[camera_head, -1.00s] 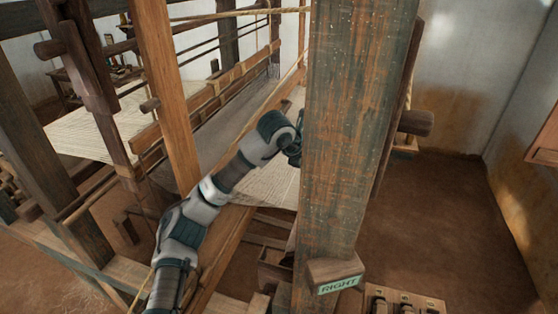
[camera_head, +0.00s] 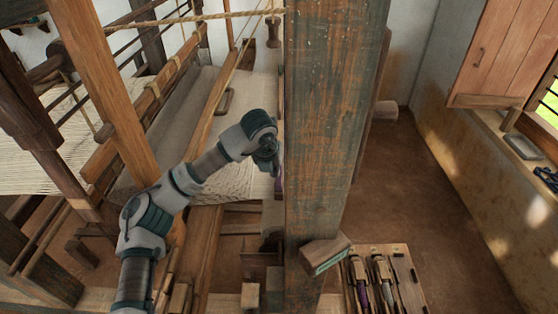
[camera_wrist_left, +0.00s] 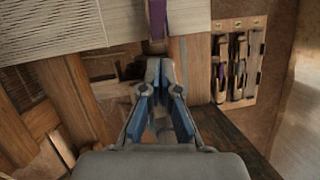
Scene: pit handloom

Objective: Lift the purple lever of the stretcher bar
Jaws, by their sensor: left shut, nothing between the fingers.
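The purple lever (camera_wrist_left: 157,18) shows at the top of the left wrist view, at the edge of the pale woven cloth (camera_wrist_left: 60,25). In the head view only a small purple piece (camera_head: 278,186) shows beside the thick post, just below my left gripper. My left gripper (camera_wrist_left: 160,68) is shut and empty, with its fingertips a little short of the lever in the wrist view. In the head view the left gripper (camera_head: 274,160) is partly hidden by its own wrist and close to the post. The stretcher bar itself is hard to make out. My right gripper is not in view.
A thick worn post (camera_head: 330,120) stands just right of my left gripper. A wooden block with a green label (camera_head: 326,254) sticks out of it. A tool rack (camera_head: 408,280) with several tools, one purple, lies at lower right. Loom beams (camera_head: 105,85) stand at left.

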